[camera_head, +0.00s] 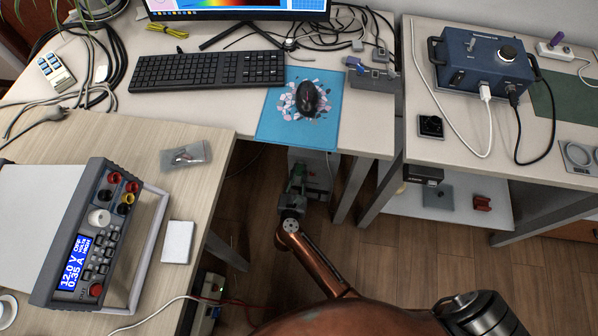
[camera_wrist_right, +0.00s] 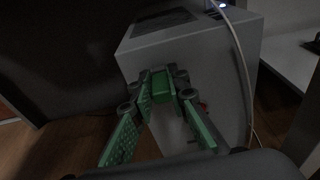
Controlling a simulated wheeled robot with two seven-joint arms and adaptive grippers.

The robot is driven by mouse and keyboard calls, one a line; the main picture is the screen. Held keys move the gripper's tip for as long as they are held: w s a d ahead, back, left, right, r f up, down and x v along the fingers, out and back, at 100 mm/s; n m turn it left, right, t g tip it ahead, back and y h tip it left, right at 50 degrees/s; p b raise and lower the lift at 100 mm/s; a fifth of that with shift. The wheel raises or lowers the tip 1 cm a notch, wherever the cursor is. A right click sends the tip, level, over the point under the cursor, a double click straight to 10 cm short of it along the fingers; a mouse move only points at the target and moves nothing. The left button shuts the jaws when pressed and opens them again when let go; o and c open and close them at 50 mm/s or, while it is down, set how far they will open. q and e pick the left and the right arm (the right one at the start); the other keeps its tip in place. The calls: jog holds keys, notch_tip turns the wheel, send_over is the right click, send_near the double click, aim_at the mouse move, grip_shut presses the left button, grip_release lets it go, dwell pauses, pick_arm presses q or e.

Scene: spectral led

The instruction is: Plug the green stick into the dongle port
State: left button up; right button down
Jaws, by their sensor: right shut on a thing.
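My right gripper (camera_head: 297,176) reaches down in the gap between the desks, in front of a grey computer case. In the right wrist view the green-padded fingers (camera_wrist_right: 160,88) are closed on a small green block, which I take to be the green stick (camera_wrist_right: 161,82). Its far end points at the case (camera_wrist_right: 195,55); whether it touches the case I cannot tell. A grey holder with small blue and dark plugs (camera_head: 372,74) sits at the desk's right edge; I cannot tell which part is the dongle port. My left gripper is not in view.
A blue mouse pad (camera_head: 270,125) with a black mouse and a keyboard (camera_head: 205,71) lie on the desk. A power supply (camera_head: 90,235) stands at left. A blue instrument box (camera_head: 485,62) stands at right. A white cable (camera_wrist_right: 243,65) hangs down the case.

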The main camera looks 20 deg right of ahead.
jog(key=c, duration=1.8)
grip_release()
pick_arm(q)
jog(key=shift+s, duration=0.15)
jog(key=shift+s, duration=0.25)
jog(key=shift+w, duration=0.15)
pick_arm(e)
jog(key=shift+a, duration=0.1)
